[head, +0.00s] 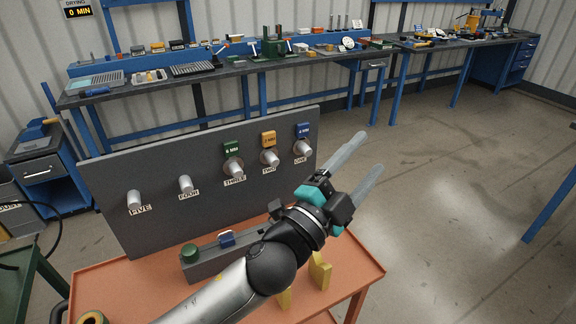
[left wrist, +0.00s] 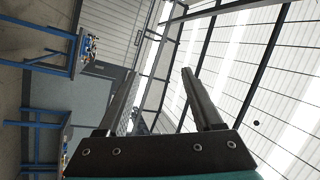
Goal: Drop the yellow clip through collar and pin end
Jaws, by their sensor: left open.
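An upright grey panel (head: 105,215) carries a row of pins labelled FIVE to ONE. Pins three (head: 233,167), two (head: 270,157) and one (head: 302,149) each have a wider collar around them; the other two look bare. My right gripper is out of view.
The panel stands on an orange table (head: 355,270). A grey block (head: 205,265) with a green knob (head: 189,252) and blue piece (head: 227,239) lies before it. Yellow pieces (head: 320,272) are partly behind my left arm.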

